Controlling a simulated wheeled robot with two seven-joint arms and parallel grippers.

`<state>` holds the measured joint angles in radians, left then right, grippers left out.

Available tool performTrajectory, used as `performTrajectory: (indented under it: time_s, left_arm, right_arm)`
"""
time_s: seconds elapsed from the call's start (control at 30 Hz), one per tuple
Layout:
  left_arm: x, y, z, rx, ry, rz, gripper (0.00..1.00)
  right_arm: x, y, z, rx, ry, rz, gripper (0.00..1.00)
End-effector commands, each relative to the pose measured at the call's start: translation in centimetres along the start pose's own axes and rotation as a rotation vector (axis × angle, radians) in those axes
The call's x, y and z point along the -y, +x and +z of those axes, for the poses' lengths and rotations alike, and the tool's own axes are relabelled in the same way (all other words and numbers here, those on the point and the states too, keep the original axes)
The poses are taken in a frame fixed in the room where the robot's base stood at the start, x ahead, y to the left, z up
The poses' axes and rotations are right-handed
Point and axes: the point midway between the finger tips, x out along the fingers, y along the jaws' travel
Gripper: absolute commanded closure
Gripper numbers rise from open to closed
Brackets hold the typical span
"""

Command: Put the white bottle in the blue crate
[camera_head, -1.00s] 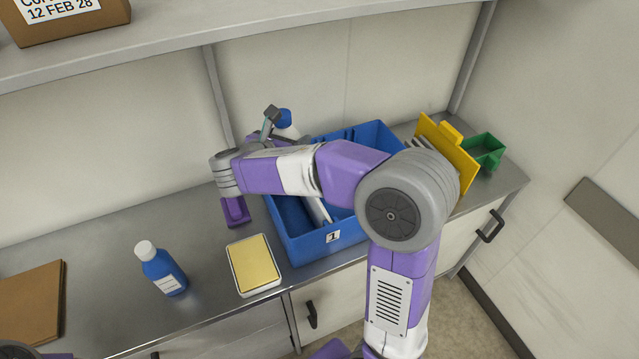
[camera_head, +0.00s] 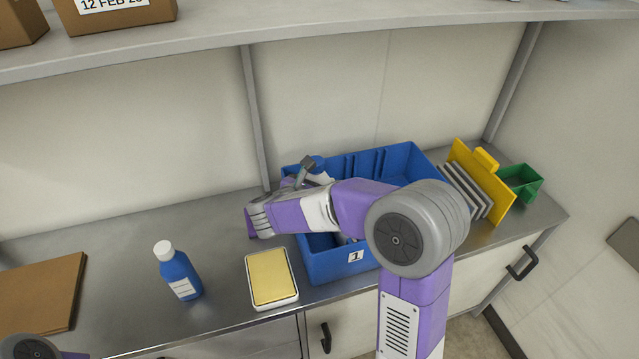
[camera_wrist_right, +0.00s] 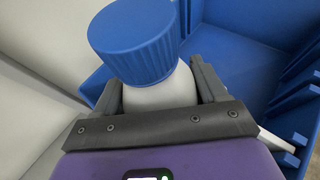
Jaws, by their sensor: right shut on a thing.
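The white bottle has a blue cap and is in my right gripper; the wrist view shows its white shoulder (camera_wrist_right: 160,92) between the two fingers. In the head view the blue cap (camera_head: 319,163) shows at the back left corner of the blue crate (camera_head: 336,268), and my arm hides most of the bottle. My right gripper (camera_head: 306,172) is shut on the bottle. The crate, marked 1, also shows in the wrist view (camera_wrist_right: 232,62). I cannot tell whether the bottle touches the crate. My left gripper is out of view.
A blue bottle with a white cap (camera_head: 179,276) and a yellow-topped white box (camera_head: 271,278) stand left of the crate. A brown board (camera_head: 40,292) lies at far left. Grey plates (camera_head: 465,192), a yellow panel (camera_head: 484,183) and a green bin (camera_head: 522,181) stand at right. A shelf (camera_head: 300,30) runs above.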

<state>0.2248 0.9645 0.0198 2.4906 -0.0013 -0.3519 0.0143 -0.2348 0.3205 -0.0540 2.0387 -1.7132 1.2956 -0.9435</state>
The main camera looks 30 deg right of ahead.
Motion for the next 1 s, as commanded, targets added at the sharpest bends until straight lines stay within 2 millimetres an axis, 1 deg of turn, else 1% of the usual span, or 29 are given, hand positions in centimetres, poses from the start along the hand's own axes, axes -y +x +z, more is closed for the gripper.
performTrajectory:
  time_s: [0.03, 0.3, 0.53, 0.57, 0.6, 0.7, 1.0]
  left_arm:
    - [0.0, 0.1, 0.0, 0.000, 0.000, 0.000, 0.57]
    - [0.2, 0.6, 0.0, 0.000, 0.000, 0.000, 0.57]
    - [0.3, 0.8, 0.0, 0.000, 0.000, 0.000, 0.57]
    - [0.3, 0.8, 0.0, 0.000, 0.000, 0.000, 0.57]
    - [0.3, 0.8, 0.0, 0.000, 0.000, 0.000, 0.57]
    - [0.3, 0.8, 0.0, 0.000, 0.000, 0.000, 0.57]
    - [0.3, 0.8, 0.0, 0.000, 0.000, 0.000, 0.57]
  right_arm:
    - [0.1, 0.1, -0.4, -0.007, -0.002, -0.002, 0.81]
    - [0.1, 0.5, -1.5, -0.013, -0.005, -0.002, 0.81]
    - [0.1, 0.7, -1.9, -0.014, -0.005, -0.005, 0.81]
    - [0.2, 0.7, -2.0, -0.016, -0.006, -0.006, 0.24]
    - [0.2, 0.7, -2.0, -0.016, -0.006, -0.007, 0.18]
    - [0.2, 0.8, -2.0, -0.017, -0.005, -0.008, 0.03]
    - [0.3, 0.8, -2.0, -0.017, -0.005, -0.010, 0.03]
